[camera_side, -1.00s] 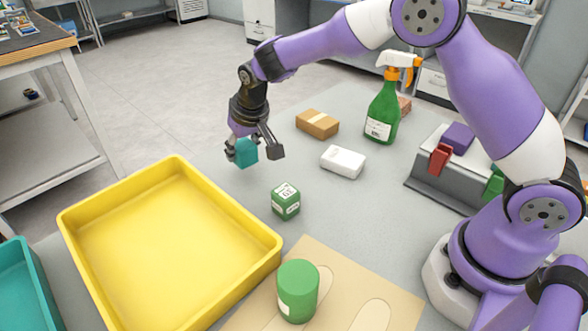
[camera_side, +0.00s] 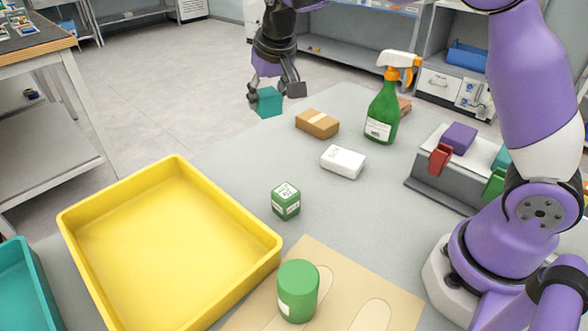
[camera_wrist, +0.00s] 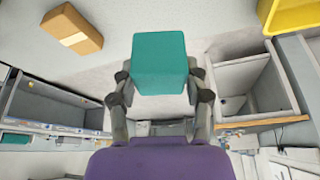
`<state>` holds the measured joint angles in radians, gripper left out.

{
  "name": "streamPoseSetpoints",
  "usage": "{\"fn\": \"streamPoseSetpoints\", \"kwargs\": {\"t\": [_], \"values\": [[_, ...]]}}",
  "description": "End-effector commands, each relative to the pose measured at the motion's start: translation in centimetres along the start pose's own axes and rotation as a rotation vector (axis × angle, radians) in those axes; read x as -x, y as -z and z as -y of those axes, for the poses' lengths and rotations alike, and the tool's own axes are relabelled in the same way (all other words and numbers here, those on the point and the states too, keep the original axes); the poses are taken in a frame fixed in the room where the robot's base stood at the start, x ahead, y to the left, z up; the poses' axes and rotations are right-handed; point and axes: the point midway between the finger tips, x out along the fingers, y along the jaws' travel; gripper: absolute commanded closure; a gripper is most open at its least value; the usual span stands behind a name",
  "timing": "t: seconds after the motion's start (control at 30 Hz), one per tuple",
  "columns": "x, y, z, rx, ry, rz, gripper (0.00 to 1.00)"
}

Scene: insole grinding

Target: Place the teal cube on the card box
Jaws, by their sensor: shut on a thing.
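The teal cube (camera_side: 269,102) is held in my gripper (camera_side: 277,94), raised above the far part of the grey table. In the wrist view the cube (camera_wrist: 159,62) sits between the two fingers of my gripper (camera_wrist: 160,88), which are shut on its sides. The card box (camera_side: 317,124) is a brown carton with a paler tape band, lying on the table to the right of and below the cube in the side view. In the wrist view the card box (camera_wrist: 72,29) is at the upper left, apart from the cube. Its top is bare.
A white box (camera_side: 343,162) and a green spray bottle (camera_side: 383,112) stand near the card box. A green labelled cube (camera_side: 286,201), a yellow tray (camera_side: 170,250) and a green cylinder (camera_side: 298,291) are nearer the camera. A grey rack (camera_side: 452,170) is at right.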

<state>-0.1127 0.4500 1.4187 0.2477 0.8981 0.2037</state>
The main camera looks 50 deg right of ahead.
Motion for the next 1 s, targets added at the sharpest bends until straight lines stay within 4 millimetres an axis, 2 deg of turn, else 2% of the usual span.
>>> {"fn": "streamPoseSetpoints", "kwargs": {"t": [0.03, 0.1, 0.27, 0.37, 0.6, 0.8, 0.9, 1.0], "values": [[0.0, 1.0, -2.0, -0.029, -0.011, -0.003, 0.7], [0.1, 1.9, -4.1, -0.049, -0.021, -0.004, 0.7], [-0.2, 2.9, -7.0, -0.073, -0.035, -0.004, 0.7], [-1.4, 3.2, -8.8, -0.077, -0.037, -0.002, 0.7], [-5.9, 4.4, -14.2, -0.076, -0.036, -0.002, 0.7], [-8.0, 5.0, -16.8, -0.073, -0.034, -0.004, 0.7], [-8.6, 5.0, -17.1, -0.071, -0.034, -0.004, 0.7], [-10.0, 4.4, -17.1, -0.071, -0.033, -0.002, 0.7]]}}
